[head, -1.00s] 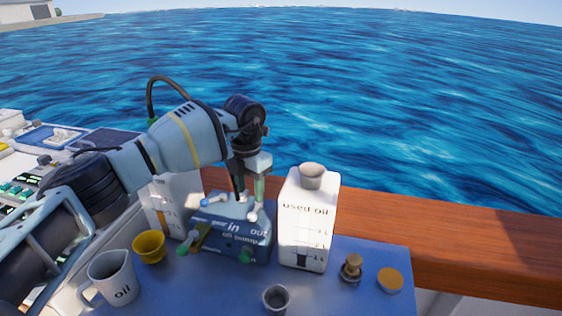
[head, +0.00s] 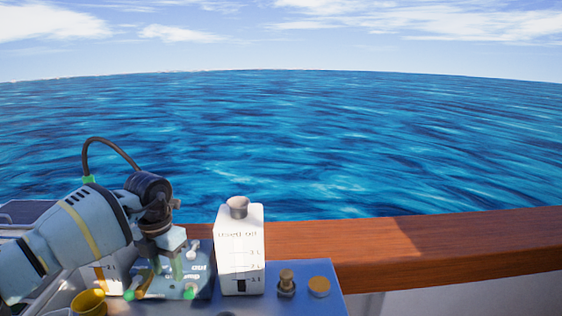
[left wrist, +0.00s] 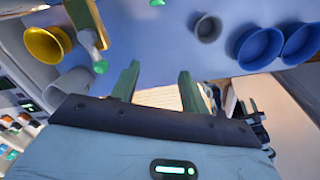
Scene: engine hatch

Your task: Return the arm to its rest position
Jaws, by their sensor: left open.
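My left gripper (head: 165,270) comes in from the left, pointing down in front of or over the blue oil pump (head: 200,284); I cannot tell whether it touches the pump. In the left wrist view its two green fingers (left wrist: 156,85) are spread, with nothing held between them. The white used oil container (head: 240,270) stands upright to the right of the gripper. My right gripper is in neither view.
The blue worktop (left wrist: 160,40) carries a yellow cup (head: 90,302), a brass fitting (head: 286,283) and a round tan cap (head: 319,287). The left wrist view shows a grey cup (left wrist: 207,28) and blue cups (left wrist: 262,47). A wooden rail (head: 440,244) runs behind; beyond is open water.

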